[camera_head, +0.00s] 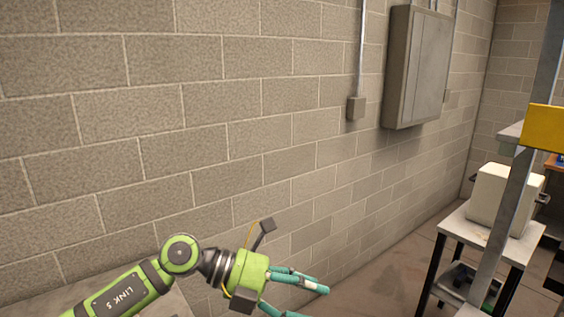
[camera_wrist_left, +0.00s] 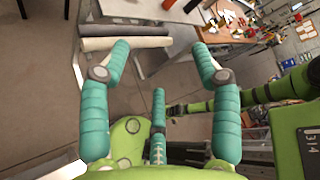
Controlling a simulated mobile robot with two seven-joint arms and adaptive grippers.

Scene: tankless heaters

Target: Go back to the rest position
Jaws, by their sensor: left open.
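My left gripper (camera_head: 306,300) comes in from the left at the bottom of the head view, in front of the block wall. Its green body and teal fingers show, and the lower finger is cut off by the frame edge. In the left wrist view my left gripper (camera_wrist_left: 160,62) has its teal fingers spread wide with nothing between them. Its fingers touch nothing that I can see. My right gripper cannot be made out in either view.
A grey block wall (camera_head: 220,120) with an electrical cabinet (camera_head: 416,70) fills the head view. A table (camera_head: 480,232) with a pale box (camera_head: 504,200) stands right, behind a metal post (camera_head: 510,200).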

